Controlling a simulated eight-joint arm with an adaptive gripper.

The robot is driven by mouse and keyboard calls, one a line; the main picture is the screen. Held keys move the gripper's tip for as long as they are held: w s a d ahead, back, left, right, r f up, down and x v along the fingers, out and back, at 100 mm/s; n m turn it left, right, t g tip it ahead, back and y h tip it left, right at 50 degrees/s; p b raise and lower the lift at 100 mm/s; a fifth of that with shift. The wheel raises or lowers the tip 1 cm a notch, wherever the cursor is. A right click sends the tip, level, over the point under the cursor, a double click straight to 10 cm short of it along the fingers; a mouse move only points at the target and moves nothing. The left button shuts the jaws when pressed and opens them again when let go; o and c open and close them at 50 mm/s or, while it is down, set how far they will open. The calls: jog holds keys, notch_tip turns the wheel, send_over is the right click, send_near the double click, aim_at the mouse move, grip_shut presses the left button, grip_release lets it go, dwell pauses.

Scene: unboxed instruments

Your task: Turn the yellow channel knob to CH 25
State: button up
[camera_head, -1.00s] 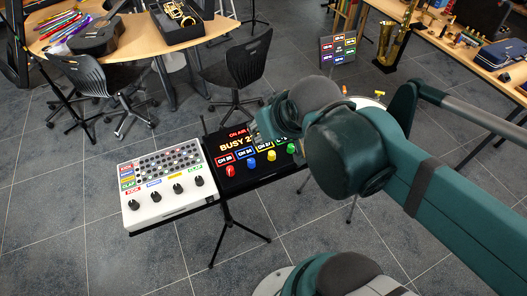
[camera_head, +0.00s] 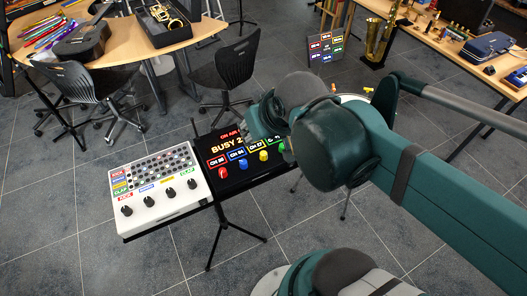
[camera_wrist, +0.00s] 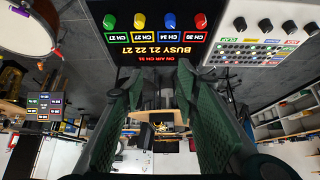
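The yellow channel knob (camera_head: 263,155) is third in a row of red (camera_head: 222,172), blue (camera_head: 242,163), yellow and green (camera_head: 282,147) knobs on a black panel (camera_head: 232,184). The upside-down wrist view also shows the yellow knob (camera_wrist: 139,21); its label appears to read CH 27. The panel's display (camera_wrist: 155,54) shows a BUSY line that seems to list 21, 22 and 27. My gripper (camera_wrist: 158,78) is open and empty, with its green fingers apart short of the panel's display edge. It touches no knob. In the head view my arm hides part of the panel's right side.
A white box (camera_head: 155,200) with black knobs and many small buttons stands left of the panel. Both rest on thin stands. A black chair (camera_head: 230,70), a desk (camera_head: 125,50) and a small sign board (camera_head: 326,46) stand behind.

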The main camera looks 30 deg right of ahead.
jog(key=shift+w+d+f+m+g+p, duration=0.5)
jog(key=shift+w+f+m+g+p, duration=0.15)
jog(key=shift+w+m, duration=0.35)
jog(key=m+g+p, duration=0.6)
jog(key=m, duration=0.2)
send_over(264, 153)
jog(key=shift+t, duration=0.25)
jog(key=shift+a+f, duration=0.1)
jog(key=shift+f, duration=5.15)
jog(key=shift+f, duration=0.15)
jog(key=shift+f+b, duration=0.85)
jog(key=shift+f, duration=2.9)
jog(key=shift+c, duration=0.7)
jog(key=c, duration=0.7)
